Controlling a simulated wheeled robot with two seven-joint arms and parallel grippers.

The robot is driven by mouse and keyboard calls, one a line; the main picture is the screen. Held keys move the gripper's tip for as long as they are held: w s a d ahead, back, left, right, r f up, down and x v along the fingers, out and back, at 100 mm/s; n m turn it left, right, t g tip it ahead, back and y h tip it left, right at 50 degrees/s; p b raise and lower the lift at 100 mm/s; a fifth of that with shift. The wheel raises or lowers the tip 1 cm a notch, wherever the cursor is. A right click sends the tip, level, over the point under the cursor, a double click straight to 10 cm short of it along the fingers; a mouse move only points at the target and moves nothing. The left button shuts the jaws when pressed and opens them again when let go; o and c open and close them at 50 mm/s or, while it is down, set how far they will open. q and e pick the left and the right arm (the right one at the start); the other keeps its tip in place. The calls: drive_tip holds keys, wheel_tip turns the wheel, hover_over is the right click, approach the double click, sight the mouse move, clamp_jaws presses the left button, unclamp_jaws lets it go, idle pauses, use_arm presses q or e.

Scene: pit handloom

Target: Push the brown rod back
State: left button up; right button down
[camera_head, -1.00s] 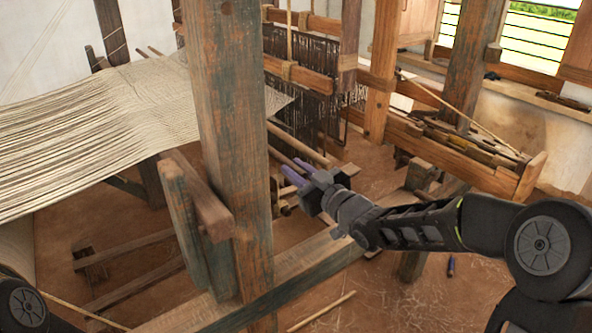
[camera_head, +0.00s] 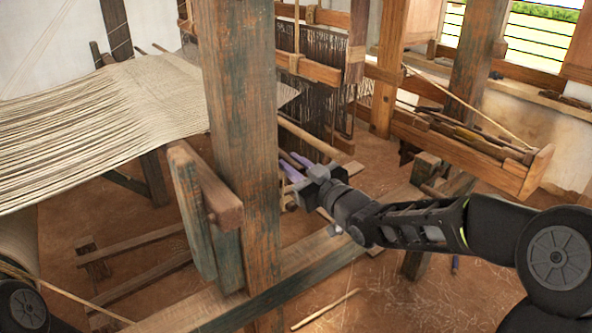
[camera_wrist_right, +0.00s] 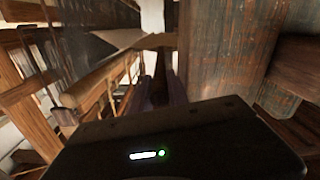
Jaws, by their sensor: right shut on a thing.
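My right gripper (camera_head: 288,174) has its purple fingers beside the big upright post, at the loom's side. It is shut on the brown rod (camera_head: 292,161), whose short visible length runs up and left behind the post. In the right wrist view the dark rod (camera_wrist_right: 160,72) lies between the two purple fingers and points away from the gripper (camera_wrist_right: 160,93). The rod's far end is hidden. My left gripper is out of view.
The thick upright post (camera_head: 240,150) stands just left of the right gripper. Cream warp cloth (camera_head: 110,125) spans the left. A low beam (camera_head: 315,262) runs below the arm. A wooden trough (camera_head: 480,160) with sticks is at the right. A loose stick (camera_head: 325,310) lies on the floor.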

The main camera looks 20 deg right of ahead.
drive_tip(key=shift+a+f, duration=0.1)
drive_tip(key=shift+a, duration=0.05)
drive_tip(key=c, duration=1.3)
unclamp_jaws()
drive_tip(key=shift+a, duration=0.1)
